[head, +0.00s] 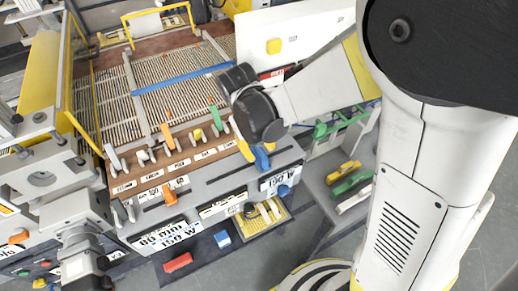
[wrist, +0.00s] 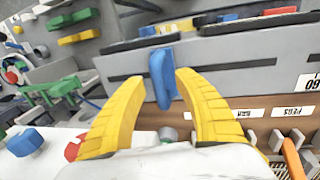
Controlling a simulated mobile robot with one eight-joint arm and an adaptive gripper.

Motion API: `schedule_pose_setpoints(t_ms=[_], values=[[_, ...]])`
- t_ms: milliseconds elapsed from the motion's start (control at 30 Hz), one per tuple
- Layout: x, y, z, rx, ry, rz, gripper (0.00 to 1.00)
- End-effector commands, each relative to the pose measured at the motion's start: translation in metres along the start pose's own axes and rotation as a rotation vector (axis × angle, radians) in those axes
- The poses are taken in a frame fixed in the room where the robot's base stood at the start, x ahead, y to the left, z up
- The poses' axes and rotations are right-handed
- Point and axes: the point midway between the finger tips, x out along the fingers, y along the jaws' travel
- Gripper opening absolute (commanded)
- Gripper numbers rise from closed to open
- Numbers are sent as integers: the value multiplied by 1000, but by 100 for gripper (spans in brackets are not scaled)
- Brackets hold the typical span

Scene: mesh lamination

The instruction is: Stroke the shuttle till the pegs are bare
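In the wrist view, a blue handle (wrist: 162,76) stands out from a grey panel with a long dark slot. My gripper (wrist: 163,84) has its two yellow fingers apart, one on each side of this handle; I cannot tell whether they touch it. In the head view, the blue handle (head: 262,158) is at the right end of the machine's front, beside my gripper (head: 254,153). A small label reading PEGS (wrist: 291,112) is on the brown rail. Which part is the shuttle is not marked, and I cannot make out the pegs.
Levers, including an orange one (head: 167,135) and a green one (head: 216,118), line the front rail near the ribbed bed (head: 150,85). A blue bar (head: 182,79) crosses the bed. An orange handle (head: 169,197) is in the left slot. A yellow tray (head: 246,226) lies below.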

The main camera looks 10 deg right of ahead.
Motion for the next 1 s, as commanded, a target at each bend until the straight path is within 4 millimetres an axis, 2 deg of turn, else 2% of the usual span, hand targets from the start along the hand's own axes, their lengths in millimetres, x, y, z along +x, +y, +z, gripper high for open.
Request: schedule_pose_setpoints(t_ms=[267, 367, 700, 833, 1000], values=[[-6, 0, 0, 0, 0, 0, 38], [-20, 0, 0, 0, 0, 0, 38], [-94, 0, 1, 0, 0, 0, 38], [-112, 0, 0, 0, 0, 0, 38], [-120, 0, 0, 0, 0, 0, 38]])
